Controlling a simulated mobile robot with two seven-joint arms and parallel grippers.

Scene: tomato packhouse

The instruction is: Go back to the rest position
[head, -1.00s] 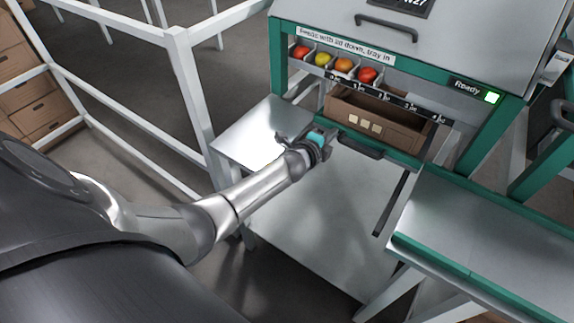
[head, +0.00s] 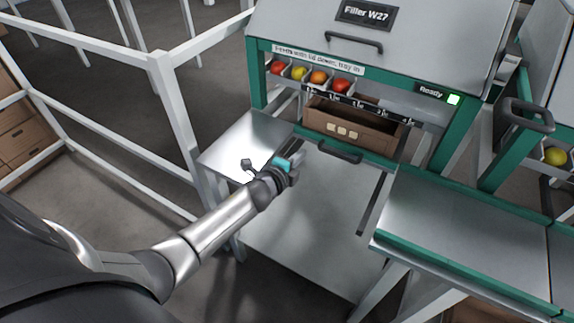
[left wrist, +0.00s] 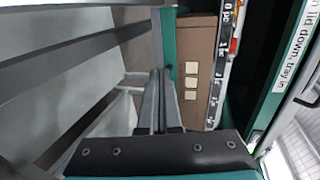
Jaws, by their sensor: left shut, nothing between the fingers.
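My left gripper (head: 298,158) is at the end of my silver and black arm, in the middle of the head view. It is in front of the filler machine, near the black tray handle (head: 338,151), with a visible gap between them. Its two grey fingers (left wrist: 159,103) lie together in the left wrist view, with nothing between them. The filler's grey lid (head: 395,40) is down and its label reads "Filler W27". A brown box (head: 360,127) stands inside the machine behind the handle. My right gripper is out of view.
Several tomatoes (head: 318,77) sit in small bins under the lid. A green lamp (head: 453,99) glows beside "Ready". A white railing (head: 168,100) stands at left. A metal table (head: 480,225) stands at right, and a metal side shelf (head: 235,142) lies beyond my arm.

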